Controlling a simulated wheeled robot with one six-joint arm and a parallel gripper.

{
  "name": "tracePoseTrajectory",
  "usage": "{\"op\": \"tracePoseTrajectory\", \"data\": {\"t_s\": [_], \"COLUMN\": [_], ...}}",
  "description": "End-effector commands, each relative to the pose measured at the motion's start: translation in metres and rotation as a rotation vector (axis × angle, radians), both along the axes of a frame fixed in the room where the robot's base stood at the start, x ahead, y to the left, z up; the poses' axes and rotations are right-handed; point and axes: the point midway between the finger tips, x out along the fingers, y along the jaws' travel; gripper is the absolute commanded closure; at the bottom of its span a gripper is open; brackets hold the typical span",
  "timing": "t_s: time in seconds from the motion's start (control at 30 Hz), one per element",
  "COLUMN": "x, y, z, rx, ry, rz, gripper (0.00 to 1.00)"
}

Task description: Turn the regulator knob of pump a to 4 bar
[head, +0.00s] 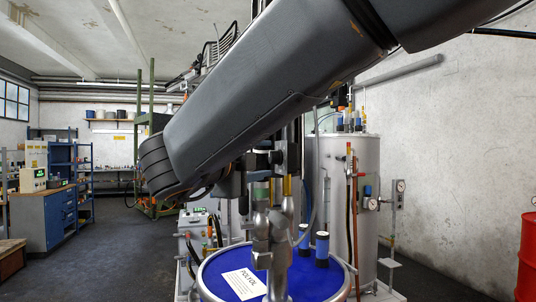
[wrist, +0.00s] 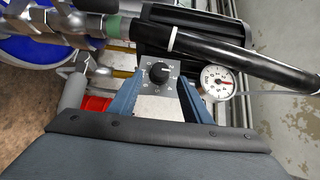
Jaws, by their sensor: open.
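The regulator knob (wrist: 158,73) is a black round knob on a grey plate with a printed scale, in the middle of the wrist view. A white pressure gauge (wrist: 217,82) with a red needle sits just right of it; its numbers are too small to read. My gripper (wrist: 160,79) is open, with one blue finger on the left and one on the right of the knob. I cannot tell whether the fingers touch it. In the head view my arm hides the knob and most of the gripper.
A black hose (wrist: 240,55) crosses above the gauge. A drum with a blue top (head: 323,277) and a POLYOL label stands below my arm. A grey tank (head: 334,165) stands behind to the right, and a red drum (head: 527,260) at the far right.

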Motion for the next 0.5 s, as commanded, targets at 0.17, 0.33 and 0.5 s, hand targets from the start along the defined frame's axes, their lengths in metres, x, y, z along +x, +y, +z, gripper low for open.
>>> {"op": "tracePoseTrajectory", "data": {"t_s": [0.17, 0.33, 0.5], "x": [0.022, 0.031, 0.033], "y": [-0.013, -0.019, -0.020], "z": [0.001, 0.001, 0.000], "rx": [-0.001, -0.001, 0.000], "ry": [0.002, 0.000, 0.001], "rz": [-0.003, -0.002, -0.003], "gripper": [0.56, 0.56, 0.56]}}
